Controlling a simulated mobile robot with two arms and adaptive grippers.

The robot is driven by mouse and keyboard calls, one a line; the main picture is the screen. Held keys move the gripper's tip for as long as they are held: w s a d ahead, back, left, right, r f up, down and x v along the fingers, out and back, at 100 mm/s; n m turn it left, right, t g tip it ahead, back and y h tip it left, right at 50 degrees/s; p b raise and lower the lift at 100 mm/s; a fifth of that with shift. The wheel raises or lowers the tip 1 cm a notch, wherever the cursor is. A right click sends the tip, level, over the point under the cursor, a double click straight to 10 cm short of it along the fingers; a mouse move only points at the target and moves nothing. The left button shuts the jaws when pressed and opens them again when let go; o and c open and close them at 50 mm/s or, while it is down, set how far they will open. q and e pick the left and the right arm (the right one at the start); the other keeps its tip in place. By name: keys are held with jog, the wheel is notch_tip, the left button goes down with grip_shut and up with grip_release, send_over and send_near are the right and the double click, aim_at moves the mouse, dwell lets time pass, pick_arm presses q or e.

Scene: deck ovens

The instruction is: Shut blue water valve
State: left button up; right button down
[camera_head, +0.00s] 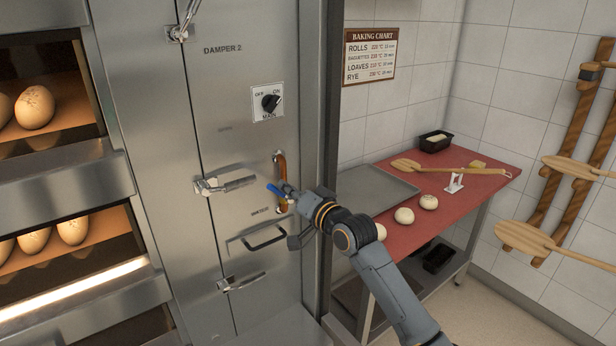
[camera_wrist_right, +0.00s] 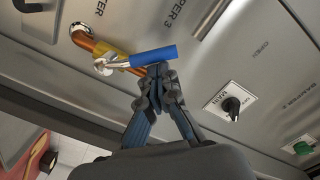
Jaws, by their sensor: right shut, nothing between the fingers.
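The blue water valve handle (camera_head: 274,190) sticks out to the left across the upright copper pipe (camera_head: 280,165) on the steel oven front. In the right wrist view the blue handle (camera_wrist_right: 153,57) reaches right from the brass valve body (camera_wrist_right: 110,53), at an angle to the pipe. My right gripper (camera_head: 289,192) is at the valve from the right, partly hiding it. In the wrist view its fingertips (camera_wrist_right: 158,72) are together, empty, right beside the blue sleeve. I cannot tell whether they touch it. My left gripper is not in view.
A latch handle (camera_head: 230,185) and a black pull handle (camera_head: 264,238) project from the panel near the valve. The main switch (camera_head: 270,102) is above. A red table (camera_head: 450,205) with a tray (camera_head: 375,192) and dough balls stands right of the oven.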

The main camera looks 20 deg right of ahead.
jog(key=shift+s+a+f+n+h+p, duration=0.15)
jog(key=shift+a+f+n, duration=0.5)
jog(key=shift+n, duration=0.75)
jog(key=shift+s+a+f+n+h+p, duration=0.1)
jog(key=shift+s+a+f+n, duration=0.25)
jog(key=shift+f+n, duration=0.8)
jog(key=shift+s+a+f+n+h+p, duration=0.1)
jog(key=shift+a+f+n, duration=0.45)
jog(key=shift+n, duration=1.1)
jog(key=shift+a+r, duration=0.1)
jog(key=shift+s, duration=0.1)
